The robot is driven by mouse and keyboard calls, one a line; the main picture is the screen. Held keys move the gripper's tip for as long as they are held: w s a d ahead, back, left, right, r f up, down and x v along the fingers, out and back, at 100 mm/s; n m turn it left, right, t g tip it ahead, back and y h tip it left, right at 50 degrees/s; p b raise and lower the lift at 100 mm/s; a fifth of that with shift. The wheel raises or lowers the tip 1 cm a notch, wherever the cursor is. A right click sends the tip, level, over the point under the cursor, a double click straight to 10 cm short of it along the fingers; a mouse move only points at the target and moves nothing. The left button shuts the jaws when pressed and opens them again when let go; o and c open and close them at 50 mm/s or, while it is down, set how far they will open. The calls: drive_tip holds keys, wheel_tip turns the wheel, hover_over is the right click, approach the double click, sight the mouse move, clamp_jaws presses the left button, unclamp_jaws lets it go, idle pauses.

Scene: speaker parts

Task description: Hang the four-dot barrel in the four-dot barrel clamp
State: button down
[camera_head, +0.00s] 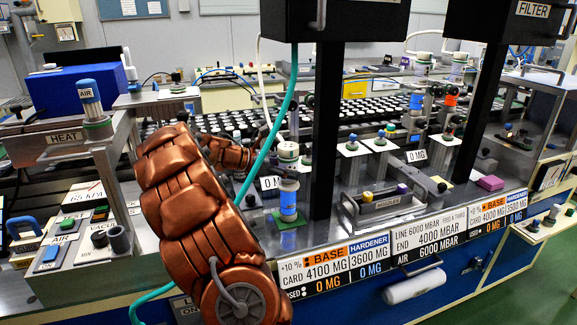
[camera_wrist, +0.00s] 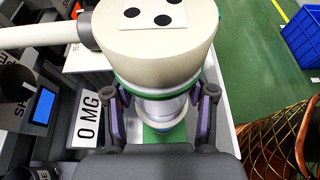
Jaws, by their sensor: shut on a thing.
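In the wrist view a cream barrel (camera_wrist: 155,45) with a wide round top bearing black dots fills the upper middle. The top is cut by the frame edge, so not all dots show. My gripper (camera_wrist: 162,104) is shut on the barrel, with one purple-padded finger on each side below its green band. In the head view the barrel's pale top (camera_head: 288,151) shows just right of my copper wrist, upright. My fingers are hard to make out there. I cannot tell which fixture is the four-dot barrel clamp.
A blue cylinder (camera_head: 288,200) stands above a green pad (camera_head: 289,240) by a 0 MG display (camera_wrist: 88,118). A black post (camera_head: 326,130) rises close to its right. A teal hose (camera_head: 290,90) hangs nearby. A clamp-like metal fixture (camera_head: 385,205) lies further right.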

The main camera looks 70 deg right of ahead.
drive_tip(key=shift+f, duration=0.2)
drive_tip(key=shift+c, duration=1.9)
unclamp_jaws()
drive_tip(key=shift+f+b, duration=0.3)
drive_tip(key=shift+b, duration=0.7)
drive_tip(key=v, duration=0.8)
drive_tip(key=shift+s+a, duration=0.15)
drive_tip(key=shift+s, duration=0.05)
